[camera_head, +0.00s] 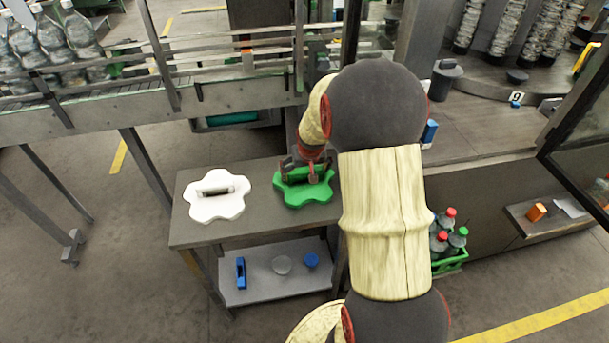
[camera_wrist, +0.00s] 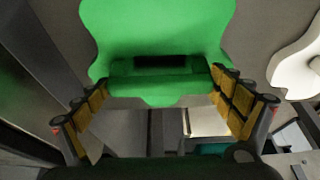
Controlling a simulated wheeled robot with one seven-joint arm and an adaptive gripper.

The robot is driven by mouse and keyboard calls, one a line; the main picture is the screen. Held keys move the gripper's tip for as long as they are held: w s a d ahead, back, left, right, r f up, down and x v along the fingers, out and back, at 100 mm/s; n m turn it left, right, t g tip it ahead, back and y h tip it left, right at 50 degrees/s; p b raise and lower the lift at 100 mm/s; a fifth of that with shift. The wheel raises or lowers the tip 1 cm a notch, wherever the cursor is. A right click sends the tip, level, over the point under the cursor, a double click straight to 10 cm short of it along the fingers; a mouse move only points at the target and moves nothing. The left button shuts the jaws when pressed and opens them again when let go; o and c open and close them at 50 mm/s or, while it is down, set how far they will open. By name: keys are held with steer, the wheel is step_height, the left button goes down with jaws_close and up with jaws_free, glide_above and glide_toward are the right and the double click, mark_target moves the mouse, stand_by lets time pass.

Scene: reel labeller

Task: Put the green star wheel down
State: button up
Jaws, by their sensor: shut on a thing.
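The green star wheel (camera_head: 301,191) is at the right part of the grey table's top (camera_head: 240,228). From the head view I cannot tell whether it rests on the table or hangs just above it. My gripper (camera_head: 302,172) is above the wheel and shut on its raised handle. In the wrist view my gripper (camera_wrist: 164,100) has its padded fingers at both ends of the handle of the green star wheel (camera_wrist: 160,25). The arm hides part of the table's right side. A white star wheel (camera_head: 217,206) lies on the table to the left, apart from the green one.
The table's lower shelf (camera_head: 262,290) holds a blue tool and small round parts. A conveyor (camera_head: 220,97) with bottles runs behind the table. A green crate (camera_head: 451,262) of bottles stands at the right. Bare tabletop shows in front of the wheels.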

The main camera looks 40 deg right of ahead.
steer(key=shift+f, duration=0.15)
steer(key=shift+f, duration=0.2)
steer(key=o, duration=1)
